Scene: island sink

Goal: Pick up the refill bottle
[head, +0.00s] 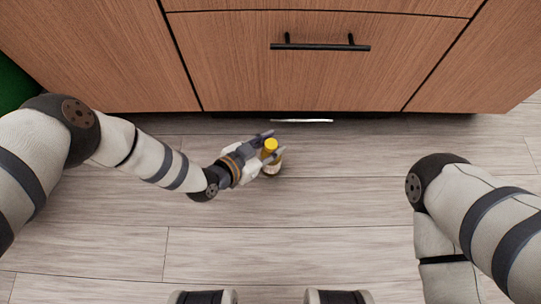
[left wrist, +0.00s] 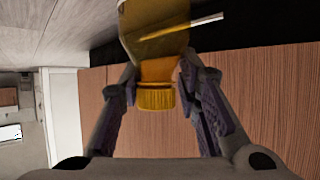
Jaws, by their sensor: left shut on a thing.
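The refill bottle (head: 271,146) has a yellow cap and an amber body, and stands on or just above the wood floor in front of the cabinet; I cannot tell which. My left gripper (head: 267,148) comes in from the left and is shut on the bottle. In the left wrist view the bottle (left wrist: 156,45) appears cap-down in the picture, with the two fingers of my gripper (left wrist: 157,90) on either side of its neck, just by the ribbed cap. My right gripper is out of view; only my right arm shows at the right of the head view.
A wooden cabinet (head: 290,75) with a black bar handle (head: 320,47) stands just beyond the bottle. A thin white strip (head: 302,121) lies at its base. A green object (head: 12,85) is at the far left. The floor (head: 290,235) nearer me is clear.

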